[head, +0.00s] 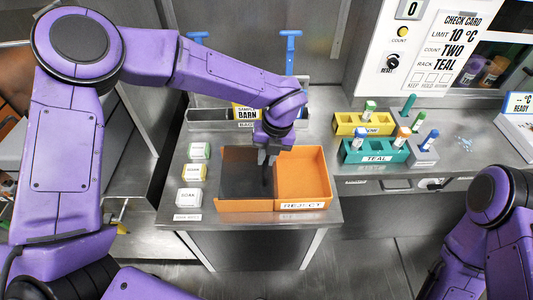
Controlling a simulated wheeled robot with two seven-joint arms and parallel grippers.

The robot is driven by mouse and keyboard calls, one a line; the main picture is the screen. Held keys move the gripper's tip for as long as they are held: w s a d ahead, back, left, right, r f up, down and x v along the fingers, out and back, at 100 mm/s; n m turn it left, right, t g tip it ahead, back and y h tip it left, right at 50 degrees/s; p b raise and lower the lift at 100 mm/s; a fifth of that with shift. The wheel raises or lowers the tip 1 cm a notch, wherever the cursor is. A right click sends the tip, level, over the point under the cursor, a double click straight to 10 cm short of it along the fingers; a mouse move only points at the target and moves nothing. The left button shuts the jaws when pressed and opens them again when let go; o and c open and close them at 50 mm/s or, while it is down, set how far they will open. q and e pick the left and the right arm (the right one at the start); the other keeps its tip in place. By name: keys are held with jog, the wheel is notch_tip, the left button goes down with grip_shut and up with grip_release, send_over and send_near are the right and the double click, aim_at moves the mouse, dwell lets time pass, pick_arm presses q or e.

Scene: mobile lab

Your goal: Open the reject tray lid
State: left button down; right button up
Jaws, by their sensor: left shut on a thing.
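The orange reject tray (303,205) sits on the metal bench, with a REJECT label on its front. A dark lid panel (240,178) covers its left half; the right half shows open and empty. My left gripper (267,176) points down at the lid's right edge and is shut on the lid's handle, which is mostly hidden by the fingers. My right arm shows at the lower right, but its gripper is out of view.
Several small labelled boxes (193,172) stand left of the tray. Yellow (362,125) and teal (375,157) racks with capped tubes stand to the right. A grey bin (215,120) is behind the tray. A check card (457,50) hangs on the machine.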

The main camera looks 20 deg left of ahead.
pick_arm(q)
jog(key=shift+f, duration=0.1)
jog(key=c, duration=1.1)
grip_release()
jog(key=shift+c, duration=0.2)
jog(key=shift+o, duration=0.2)
jog(key=shift+w, duration=0.1)
notch_tip(320, 180, up, 10)
jog(key=d+b, duration=0.1)
jog(key=shift+w+d+b, duration=0.35)
jog(key=shift+d+b, duration=0.05)
